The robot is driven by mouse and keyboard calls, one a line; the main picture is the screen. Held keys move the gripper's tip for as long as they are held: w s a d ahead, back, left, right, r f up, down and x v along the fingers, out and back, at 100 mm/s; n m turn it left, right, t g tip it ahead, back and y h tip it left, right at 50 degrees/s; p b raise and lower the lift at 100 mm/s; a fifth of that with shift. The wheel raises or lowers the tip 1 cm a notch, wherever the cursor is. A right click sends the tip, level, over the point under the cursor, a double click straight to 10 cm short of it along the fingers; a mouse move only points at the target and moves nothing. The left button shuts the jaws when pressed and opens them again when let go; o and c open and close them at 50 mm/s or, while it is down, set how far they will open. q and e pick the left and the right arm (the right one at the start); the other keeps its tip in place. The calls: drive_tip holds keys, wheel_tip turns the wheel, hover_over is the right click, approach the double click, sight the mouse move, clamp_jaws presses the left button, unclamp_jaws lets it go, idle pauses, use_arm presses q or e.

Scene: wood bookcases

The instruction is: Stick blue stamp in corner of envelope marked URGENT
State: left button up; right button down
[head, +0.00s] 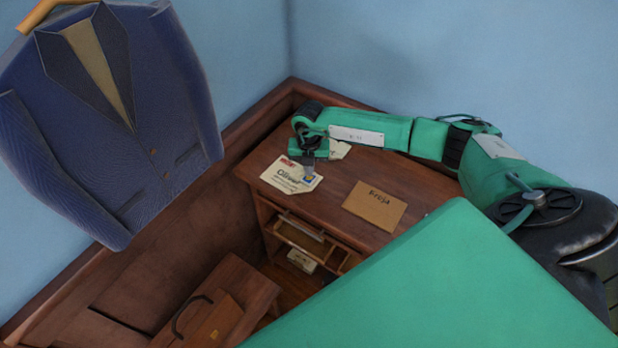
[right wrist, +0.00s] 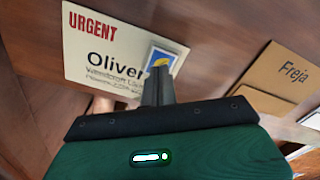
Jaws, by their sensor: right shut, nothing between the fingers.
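The cream envelope marked URGENT in red and "Oliver" (head: 283,179) lies on the desk; it also shows in the right wrist view (right wrist: 105,50). A blue stamp with a yellow shape and a white border (right wrist: 162,58) is at the envelope's right-hand end, by its upper right corner. My right gripper (head: 309,174) is shut, its fingertips (right wrist: 158,75) just over or touching the stamp's lower part. I cannot tell whether they touch. The fingers hide a little of the stamp and the envelope's lower right. My left gripper is not in view.
A brown envelope marked "Freja" (head: 374,206) lies to the right on the wooden desk (head: 335,192). Another pale paper (head: 340,149) lies behind my gripper. An open drawer (head: 301,239) is below the desk front. A blue jacket (head: 130,120) hangs left, above a brown case (head: 210,325).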

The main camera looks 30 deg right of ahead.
sight(309, 178)
drive_tip(key=shift+s+f+b, duration=0.1)
drive_tip(key=shift+f+b, duration=0.6)
drive_tip(key=shift+f, duration=0.25)
idle(1.1)
drive_tip(key=shift+r+p, duration=0.65)
drive_tip(key=shift+r, duration=0.25)
drive_tip(key=shift+r+p, duration=1.65)
drive_tip(key=shift+r, duration=1.05)
